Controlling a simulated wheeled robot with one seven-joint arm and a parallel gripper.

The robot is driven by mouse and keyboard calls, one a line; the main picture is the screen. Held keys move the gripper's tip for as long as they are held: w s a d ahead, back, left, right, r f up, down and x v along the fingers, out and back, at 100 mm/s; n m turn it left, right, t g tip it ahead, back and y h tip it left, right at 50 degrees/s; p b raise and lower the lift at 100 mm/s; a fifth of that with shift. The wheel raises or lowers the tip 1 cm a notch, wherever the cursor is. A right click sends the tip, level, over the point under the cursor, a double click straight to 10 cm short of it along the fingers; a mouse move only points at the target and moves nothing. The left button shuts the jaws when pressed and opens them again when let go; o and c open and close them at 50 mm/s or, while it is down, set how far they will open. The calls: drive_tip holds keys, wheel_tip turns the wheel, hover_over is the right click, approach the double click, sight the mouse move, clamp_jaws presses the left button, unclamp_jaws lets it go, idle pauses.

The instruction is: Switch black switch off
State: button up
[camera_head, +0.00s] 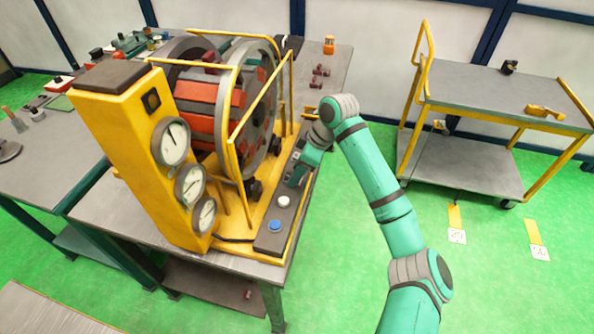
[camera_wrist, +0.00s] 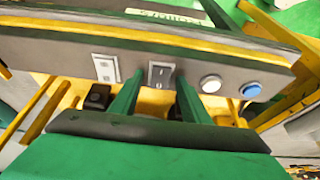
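The black rocker switch (camera_wrist: 160,73) sits on the grey control panel (camera_wrist: 60,45) in the wrist view. My gripper (camera_wrist: 160,80) has its two green fingers apart, one on either side of the switch in the picture, with nothing held between them. I cannot tell whether the fingers touch the panel or which way the switch is tipped. In the head view my gripper (camera_head: 297,174) is low over the control panel (camera_head: 265,243) and hides the black switch.
A white switch (camera_wrist: 106,68) is left of the black one. A white button (camera_wrist: 210,84) and a blue button (camera_wrist: 250,90) are to its right. The yellow winding machine (camera_head: 130,130) with gauges stands beside the panel. A cart (camera_head: 480,90) stands at right, with open floor before it.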

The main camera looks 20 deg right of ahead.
drive_tip(key=c, duration=1)
drive_tip(key=shift+w+a+r+g+h, duration=0.1)
drive_tip(key=shift+w+a+g+h, duration=0.25)
drive_tip(key=shift+g+h, duration=0.35)
drive_tip(key=shift+a+h, duration=0.2)
drive_tip(key=shift+h, duration=0.3)
drive_tip(key=shift+d, duration=0.1)
drive_tip(key=shift+g, duration=0.3)
drive_tip(key=o, duration=1.1)
drive_tip(key=shift+a, duration=0.2)
drive_tip(key=shift+c, duration=0.2)
drive_tip(key=shift+d, duration=0.1)
